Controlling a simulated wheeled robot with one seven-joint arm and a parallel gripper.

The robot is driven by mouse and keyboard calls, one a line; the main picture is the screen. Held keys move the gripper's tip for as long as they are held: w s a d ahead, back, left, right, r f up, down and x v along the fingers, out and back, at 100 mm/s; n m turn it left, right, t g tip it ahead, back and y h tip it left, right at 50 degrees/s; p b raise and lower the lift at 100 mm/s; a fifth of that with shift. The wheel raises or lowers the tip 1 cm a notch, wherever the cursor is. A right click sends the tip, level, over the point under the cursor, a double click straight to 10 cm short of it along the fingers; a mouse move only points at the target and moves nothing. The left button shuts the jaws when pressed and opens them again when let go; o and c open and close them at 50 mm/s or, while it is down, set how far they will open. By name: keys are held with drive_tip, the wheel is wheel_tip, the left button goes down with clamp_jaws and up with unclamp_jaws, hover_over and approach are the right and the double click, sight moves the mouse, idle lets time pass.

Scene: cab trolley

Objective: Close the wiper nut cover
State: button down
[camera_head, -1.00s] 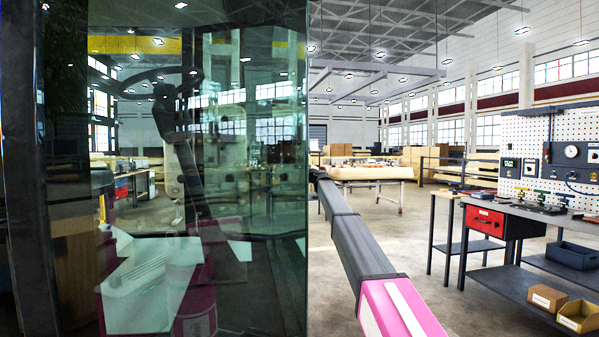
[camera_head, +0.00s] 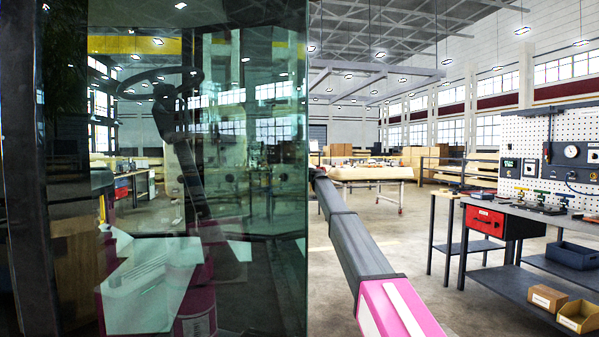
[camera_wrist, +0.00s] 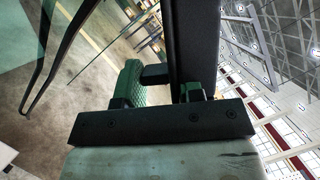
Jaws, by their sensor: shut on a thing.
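In the wrist view my gripper (camera_wrist: 160,92) has green textured fingertips on a dark mount. It is shut on a small dark part (camera_wrist: 155,74) beside a wide black bar (camera_wrist: 197,40). This part may be the wiper nut cover, but its shape and hinge are mostly hidden by the fingers and bar. I cannot tell how far the cover is open. In the head view the gripper and the cover do not show; only my arm does, running along the right side of the cab glass.
The cab's tinted glass (camera_head: 255,200) fills the left of the head view, with a steering wheel (camera_head: 160,82) behind it. Thin dark bent rods (camera_wrist: 62,50) lie left of my gripper in the wrist view. A workbench (camera_head: 510,224) stands at right; the floor between is clear.

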drive_tip(key=shift+n, duration=0.3)
drive_tip(key=shift+w+d+r+n+g, duration=0.15)
drive_tip(key=shift+d+r+n+g, duration=0.4)
drive_tip(key=shift+n, duration=0.45)
wheel_tip(320, 180, up, 12)
drive_tip(key=n+g+h, duration=0.2)
drive_tip(key=n+h, duration=0.4)
drive_tip(key=n, duration=0.8)
drive_tip(key=shift+a+h, duration=0.35)
drive_tip(key=shift+h, duration=0.05)
drive_tip(key=shift+a+r+g, duration=0.2)
drive_tip(key=shift+r+g, duration=0.05)
drive_tip(key=c, duration=0.9)
unclamp_jaws()
